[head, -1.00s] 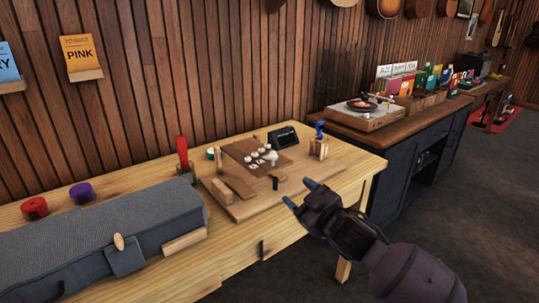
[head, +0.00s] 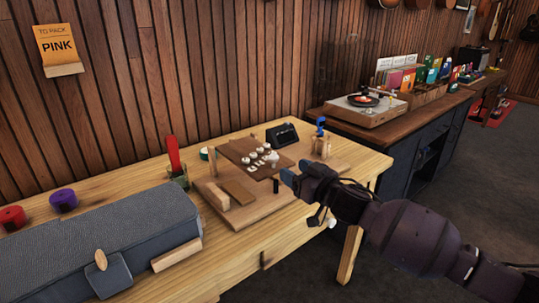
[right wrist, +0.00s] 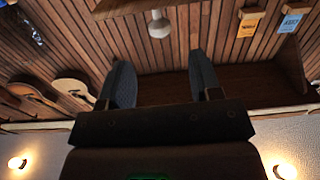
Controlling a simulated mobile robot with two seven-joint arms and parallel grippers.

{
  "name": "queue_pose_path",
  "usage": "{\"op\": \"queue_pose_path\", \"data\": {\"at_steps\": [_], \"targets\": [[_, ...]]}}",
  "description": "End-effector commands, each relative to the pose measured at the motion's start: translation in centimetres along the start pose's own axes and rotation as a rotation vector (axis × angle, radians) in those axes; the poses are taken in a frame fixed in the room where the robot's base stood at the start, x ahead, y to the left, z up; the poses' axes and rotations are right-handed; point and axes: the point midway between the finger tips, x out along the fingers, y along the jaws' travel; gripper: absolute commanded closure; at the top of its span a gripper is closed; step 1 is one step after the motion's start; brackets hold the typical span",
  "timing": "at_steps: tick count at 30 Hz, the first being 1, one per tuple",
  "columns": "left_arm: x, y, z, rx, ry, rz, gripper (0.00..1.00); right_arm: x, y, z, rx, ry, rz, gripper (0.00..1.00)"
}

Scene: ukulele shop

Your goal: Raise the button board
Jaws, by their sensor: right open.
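The button board (head: 238,153) is a dark brown panel with several white buttons and a larger white knob (head: 272,157) near its right edge. It sits over a light wooden base (head: 262,210) on the workbench. I cannot tell whether it lies flat or is slightly tilted. My right gripper (head: 297,172) is open just right of the board, with its fingers pointing toward the knob. In the right wrist view, the open gripper (right wrist: 160,60) has nothing between its fingers, and a white knob (right wrist: 158,23) shows beyond the fingertips. My left gripper is out of view.
A grey case (head: 110,235) fills the bench's left front. Red and purple rolls (head: 63,200) stand behind it. A red upright tool (head: 173,155), a small dark screen (head: 282,135) and a blue-topped wooden stand (head: 321,147) surround the board. A turntable (head: 368,108) stands on the counter behind.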

Motion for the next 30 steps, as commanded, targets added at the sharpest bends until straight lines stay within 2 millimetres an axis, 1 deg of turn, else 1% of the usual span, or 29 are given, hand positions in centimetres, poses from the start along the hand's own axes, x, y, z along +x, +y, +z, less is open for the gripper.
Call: {"op": "queue_pose_path", "data": {"at_steps": [5,13,24,30], "targets": [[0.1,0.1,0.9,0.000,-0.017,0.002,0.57,0.9,0.0,0.2,0.014,-0.002,0.000,0.42],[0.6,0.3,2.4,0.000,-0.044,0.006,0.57,4.4,-0.1,0.5,0.014,-0.004,0.000,0.42],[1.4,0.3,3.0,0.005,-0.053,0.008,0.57,9.0,0.0,0.5,0.013,-0.004,0.000,0.42],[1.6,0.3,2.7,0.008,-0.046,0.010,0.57,10.4,0.0,0.3,0.013,-0.002,0.000,0.42]]}}
